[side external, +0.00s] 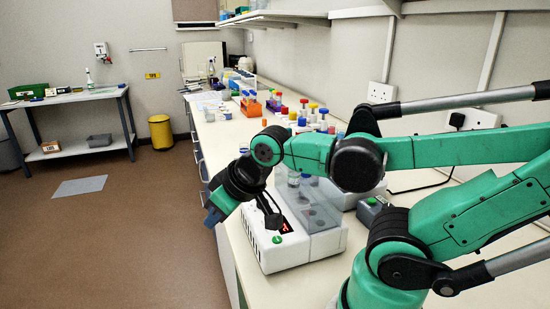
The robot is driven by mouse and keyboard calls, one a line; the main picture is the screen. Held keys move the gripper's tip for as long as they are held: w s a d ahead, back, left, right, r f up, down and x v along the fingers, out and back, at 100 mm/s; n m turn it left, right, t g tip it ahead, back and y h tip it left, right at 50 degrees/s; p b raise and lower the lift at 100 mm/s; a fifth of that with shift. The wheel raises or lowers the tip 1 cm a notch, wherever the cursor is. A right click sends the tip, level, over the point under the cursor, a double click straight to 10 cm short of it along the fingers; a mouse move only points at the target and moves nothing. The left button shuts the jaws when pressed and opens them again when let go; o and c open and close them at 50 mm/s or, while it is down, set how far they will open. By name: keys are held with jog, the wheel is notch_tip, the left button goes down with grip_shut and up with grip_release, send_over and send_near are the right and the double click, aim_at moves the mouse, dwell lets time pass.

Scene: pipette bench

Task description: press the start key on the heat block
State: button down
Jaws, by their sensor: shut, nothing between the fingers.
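The heat block (265,256) is a white box near the bench's front edge, with a lit red display (285,228) on its sloped face. A small round green key (277,239), which looks like the start key, sits below the display. A greyish see-through cover and dark round wells lie on the block's right part. My gripper (272,221) is dark, slim and shut with nothing in it. Its tips point down and appear just above the green key, slightly to its left. I cannot tell from this view whether they touch it. My wrist hides part of the bench behind.
A grey box with a green button (372,201) sits to the right. The floor left of the bench is open.

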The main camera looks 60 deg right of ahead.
dwell(0.4)
notch_tip(320, 180, up, 4)
jog(key=n+g+h, duration=0.5)
jog(key=n+h, duration=0.2)
jog(key=n, duration=0.6)
send_over(276, 241)
jog(key=shift+r, duration=0.15)
notch_tip(276, 241, down, 8)
jog(key=shift+w+r, duration=0.1)
jog(key=shift+r, duration=0.15)
jog(key=shift+f, duration=0.65)
jog(key=shift+f, duration=0.1)
dwell(0.6)
